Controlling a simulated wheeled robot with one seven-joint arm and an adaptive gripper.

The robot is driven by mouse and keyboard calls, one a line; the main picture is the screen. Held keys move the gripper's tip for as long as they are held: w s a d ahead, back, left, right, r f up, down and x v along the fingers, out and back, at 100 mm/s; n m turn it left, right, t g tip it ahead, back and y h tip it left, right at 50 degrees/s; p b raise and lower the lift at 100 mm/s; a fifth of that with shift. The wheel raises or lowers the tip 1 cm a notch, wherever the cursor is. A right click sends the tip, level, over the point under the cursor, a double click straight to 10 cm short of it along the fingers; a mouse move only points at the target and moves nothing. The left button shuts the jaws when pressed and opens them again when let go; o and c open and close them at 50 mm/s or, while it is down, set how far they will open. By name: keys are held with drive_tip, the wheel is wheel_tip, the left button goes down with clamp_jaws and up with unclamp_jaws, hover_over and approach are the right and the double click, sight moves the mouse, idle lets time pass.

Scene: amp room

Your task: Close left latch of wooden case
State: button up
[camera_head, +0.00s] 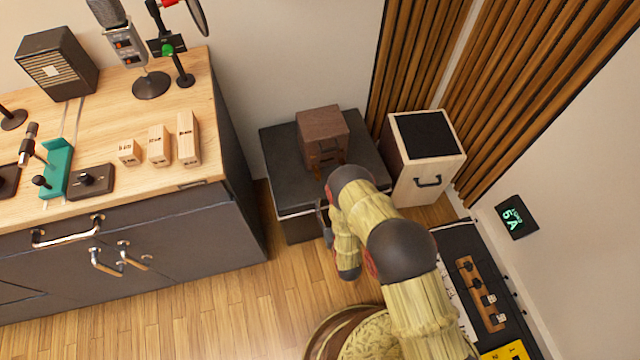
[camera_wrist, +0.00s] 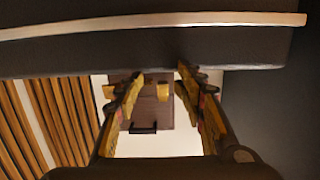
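The wooden case (camera_head: 322,132) is a dark brown box on top of a black case by the wall in the head view. Its front carries small latch parts, too small there to tell apart. In the wrist view the wooden case (camera_wrist: 152,112) shows between and beyond my fingers, with a black handle (camera_wrist: 143,128) and brass-coloured latch pieces (camera_wrist: 162,91). Whether the left latch is open or shut I cannot tell. My gripper (camera_wrist: 160,76) is open, its fingers spread and apart from the case, with nothing between the tips. In the head view my arm hides most of it.
The black case (camera_head: 285,160) bears the wooden case; its edge (camera_wrist: 150,24) crosses the top of the wrist view. A speaker-like box (camera_head: 425,160) stands to the right. The wooden-topped cabinet (camera_head: 225,200) is to the left. Some floor (camera_head: 235,300) is clear.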

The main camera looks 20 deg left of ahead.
sight(318, 179)
drive_tip(key=r, duration=0.1)
drive_tip(key=r+t, duration=0.1)
drive_tip(key=r+y, duration=0.1)
drive_tip(key=shift+w+a+r+t, duration=0.25)
drive_tip(key=shift+a+t, duration=0.05)
drive_tip(key=shift+b+x, duration=1.4)
drive_tip(key=shift+x, duration=2.25)
drive_tip(key=shift+a, duration=0.1)
drive_tip(key=shift+c, duration=1.4)
drive_tip(key=shift+f, duration=0.1)
clamp_jaws()
